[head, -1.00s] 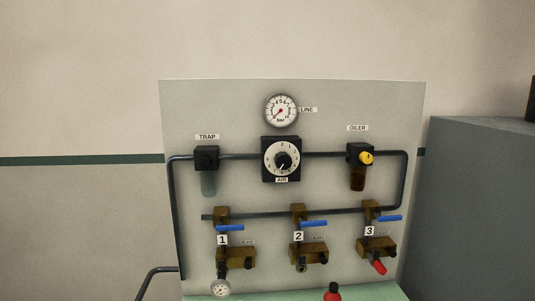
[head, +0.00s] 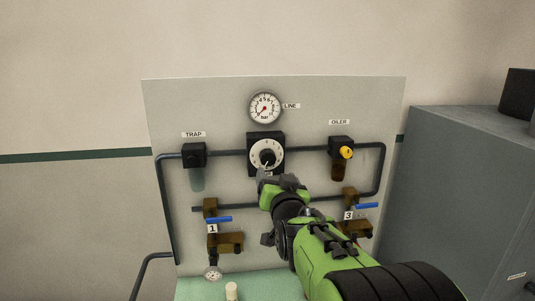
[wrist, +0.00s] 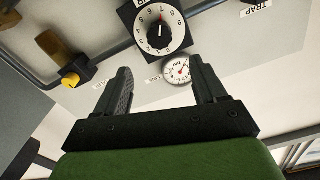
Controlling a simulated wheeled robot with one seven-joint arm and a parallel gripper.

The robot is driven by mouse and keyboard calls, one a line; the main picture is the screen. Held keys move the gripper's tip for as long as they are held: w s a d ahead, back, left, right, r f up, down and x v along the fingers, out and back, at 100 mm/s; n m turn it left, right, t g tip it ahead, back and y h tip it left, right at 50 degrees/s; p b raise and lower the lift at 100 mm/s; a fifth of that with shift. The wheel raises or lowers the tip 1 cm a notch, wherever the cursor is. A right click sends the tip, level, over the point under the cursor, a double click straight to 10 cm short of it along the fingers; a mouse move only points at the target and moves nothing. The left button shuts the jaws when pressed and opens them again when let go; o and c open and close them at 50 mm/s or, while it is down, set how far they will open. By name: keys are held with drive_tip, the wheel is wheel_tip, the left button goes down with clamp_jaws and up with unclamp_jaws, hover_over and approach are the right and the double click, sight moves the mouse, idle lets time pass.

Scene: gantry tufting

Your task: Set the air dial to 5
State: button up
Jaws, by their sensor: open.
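The air dial (head: 266,143) is a white numbered disc on a black square block, with a black knob (head: 267,158) at its centre. In the wrist view my gripper (wrist: 163,74) is open and empty, and the dial lies beyond the fingertips. Contact is not visible.
A round line gauge (head: 265,107) sits above the dial. The trap (head: 194,156) is left and the oiler (head: 341,150) right, joined by dark pipe. Valves with blue handles (head: 219,219) are below; my arm hides the middle one. A grey cabinet (head: 460,190) stands right.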

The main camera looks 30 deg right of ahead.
sight(269, 159)
drive_tip(key=p+x, duration=0.4)
drive_tip(key=x, duration=0.8)
drive_tip(key=shift+r, duration=0.1)
drive_tip(key=shift+w+d, duration=0.15)
drive_tip(key=shift+w, duration=0.15)
drive_tip(key=shift+s, duration=0.1)
drive_tip(key=shift+c, duration=1.2)
drive_tip(key=c, duration=0.8)
